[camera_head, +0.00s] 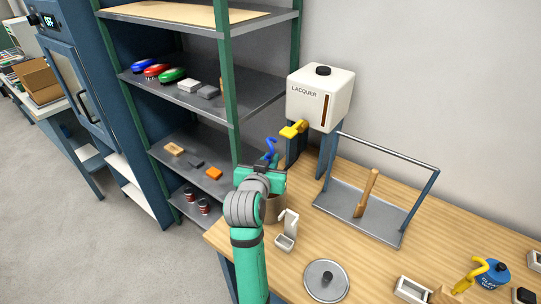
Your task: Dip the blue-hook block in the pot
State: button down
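A blue hook (270,148) stands up just above my gripper (269,162), at the back left of the wooden workbench. My teal gripper seems shut on the hook's lower part; the fingers are small and partly hidden by my wrist. The block below the hook is hidden behind my gripper and arm. A grey metal pot (276,209) stands on the bench, below and just behind my wrist, partly covered by it. I cannot see into the pot. Its apparent round lid (326,280) with a dark knob lies flat at the front.
A white lacquer tank (318,100) with a yellow tap (293,129) stands behind. A drying rack (401,229) holds a wooden block with a stick. A small white holder (286,231) is right of my arm. A yellow hook (470,275) and a blue can (494,274) are at right.

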aim_at(270, 141)
jog(key=shift+f, duration=3.1)
jog(key=shift+r, duration=6.55)
